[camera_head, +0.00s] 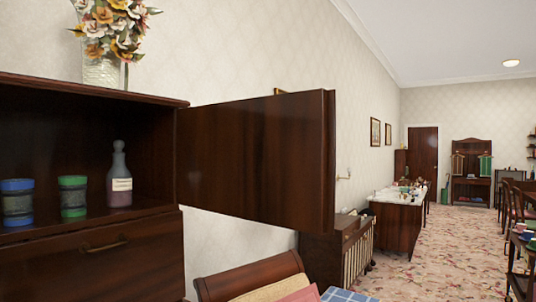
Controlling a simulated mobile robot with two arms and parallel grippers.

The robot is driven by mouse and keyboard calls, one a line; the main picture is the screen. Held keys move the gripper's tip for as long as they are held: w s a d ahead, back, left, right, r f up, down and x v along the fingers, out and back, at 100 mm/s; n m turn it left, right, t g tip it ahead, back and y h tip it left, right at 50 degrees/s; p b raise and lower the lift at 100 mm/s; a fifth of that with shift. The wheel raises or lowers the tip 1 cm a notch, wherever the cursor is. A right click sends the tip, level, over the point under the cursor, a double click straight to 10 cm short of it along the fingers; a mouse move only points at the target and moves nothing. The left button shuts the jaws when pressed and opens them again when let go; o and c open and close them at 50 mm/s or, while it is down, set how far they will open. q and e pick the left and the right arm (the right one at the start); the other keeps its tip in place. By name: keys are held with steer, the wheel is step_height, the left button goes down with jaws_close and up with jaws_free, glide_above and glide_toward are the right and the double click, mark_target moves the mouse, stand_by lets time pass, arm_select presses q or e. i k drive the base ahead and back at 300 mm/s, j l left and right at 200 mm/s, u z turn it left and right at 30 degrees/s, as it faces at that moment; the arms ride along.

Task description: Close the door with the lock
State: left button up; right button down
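A dark wooden cabinet (95,270) stands at the left with an open compartment. Its door (250,158) hangs open at the compartment's right side and reaches out to the right. I see the door's broad dark face and its thick free edge. A small pale handle-like piece (343,177) shows just right of that edge; I cannot tell whether it belongs to the door or to something behind. No lock can be made out clearly. Neither of my grippers is in view.
Inside the compartment stand a blue-lidded jar (18,203), a green-lidded jar (73,197) and a bottle (120,180). A flower vase (103,73) stands on top. A wooden chair or bed end (250,278) is below the door. Carpeted floor (450,245) is open at the right.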

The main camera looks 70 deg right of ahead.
mark_target(270, 160)
steer(key=k+l, duration=0.1)
steer(key=l, duration=0.35)
steer(key=k+l, duration=0.1)
steer(key=l, duration=0.3)
steer(key=k+l, duration=0.15)
steer(key=l, duration=0.3)
steer(key=k+l, duration=0.1)
steer(key=l, duration=0.35)
steer(key=k+l, duration=0.1)
steer(key=l, duration=0.35)
steer(key=k+l, duration=0.1)
steer(key=l, duration=0.3)
steer(key=k+l, duration=0.15)
steer(key=l, duration=0.3)
